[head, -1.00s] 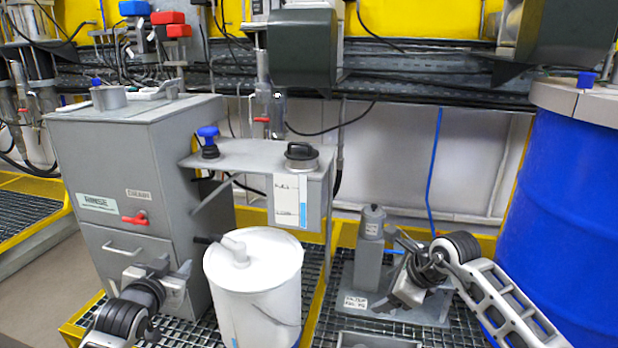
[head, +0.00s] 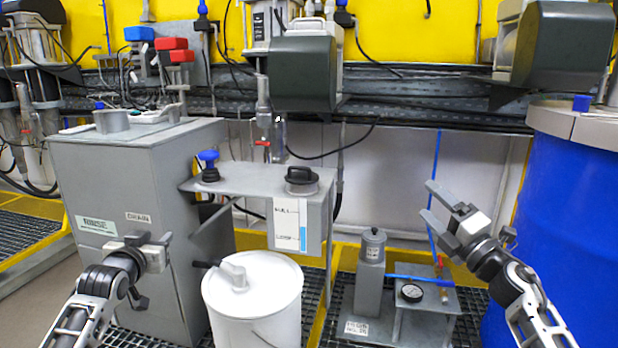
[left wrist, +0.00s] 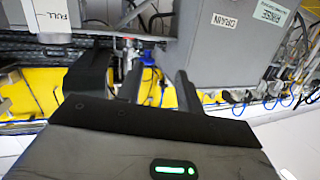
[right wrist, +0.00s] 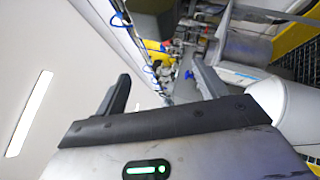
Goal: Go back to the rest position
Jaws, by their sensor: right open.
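My left gripper (head: 158,252) is raised in front of the grey rinse cabinet (head: 135,180), left of the white bucket (head: 255,300). In the left wrist view its two fingers (left wrist: 140,85) stand apart with nothing between them. My right gripper (head: 445,212) is raised above the grey pump stand (head: 400,318), left of the blue drum (head: 565,220). Its fingers point up and to the left and are spread; in the right wrist view the gap between them (right wrist: 162,90) is empty. Neither gripper is seen touching anything.
A grey shelf (head: 245,177) with a blue knob (head: 208,160) and a black-topped cap (head: 300,178) stands between the arms. The pump stand carries a round gauge (head: 411,293) and a blue tube. Dark machine housings (head: 303,73) hang at the back.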

